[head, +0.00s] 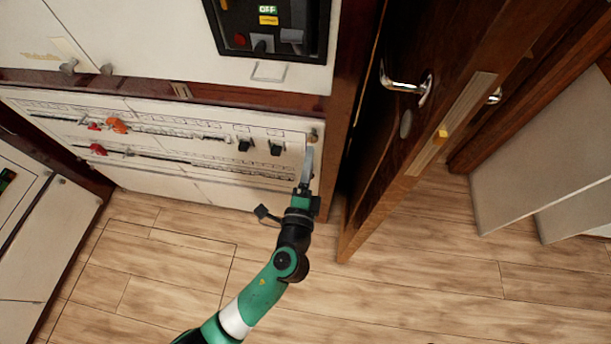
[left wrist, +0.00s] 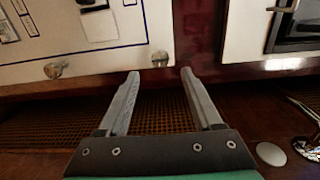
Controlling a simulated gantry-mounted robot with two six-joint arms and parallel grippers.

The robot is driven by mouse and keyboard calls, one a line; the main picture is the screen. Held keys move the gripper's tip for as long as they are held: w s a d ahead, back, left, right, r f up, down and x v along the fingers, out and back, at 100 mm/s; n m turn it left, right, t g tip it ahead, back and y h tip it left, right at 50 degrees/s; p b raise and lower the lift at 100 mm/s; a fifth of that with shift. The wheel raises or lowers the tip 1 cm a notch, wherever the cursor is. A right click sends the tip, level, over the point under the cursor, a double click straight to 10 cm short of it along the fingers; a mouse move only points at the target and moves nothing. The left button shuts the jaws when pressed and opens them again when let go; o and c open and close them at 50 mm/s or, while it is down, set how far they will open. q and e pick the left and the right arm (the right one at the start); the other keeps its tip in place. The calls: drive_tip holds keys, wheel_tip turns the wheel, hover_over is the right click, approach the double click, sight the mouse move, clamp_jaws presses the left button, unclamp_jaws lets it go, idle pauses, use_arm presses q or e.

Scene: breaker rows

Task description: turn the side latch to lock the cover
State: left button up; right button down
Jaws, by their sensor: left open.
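The white breaker cover (head: 215,165) is a wide panel low on the cabinet, with rows of breakers and printed diagrams. A small round latch knob (head: 313,134) sits at its upper right corner. The left wrist view shows the cover (left wrist: 72,30) at upper left, with a metal knob (left wrist: 160,58) at its corner and another knob (left wrist: 55,68) further along the same edge. I cannot tell which is the side latch. My left gripper (head: 309,150) is at the cover's right edge, just below the corner knob. Its fingers (left wrist: 158,75) are open and empty. My right gripper is not in view.
A brown wooden door (head: 390,150) with a metal handle (head: 405,82) stands open to the right. Above the cover is a white panel with a dark switch window (head: 270,30). Red and orange handles (head: 117,125) sit on the cover's left part. The wood floor (head: 400,290) is clear.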

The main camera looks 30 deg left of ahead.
use_arm(q)
drive_tip(key=v, duration=0.6)
idle(0.3)
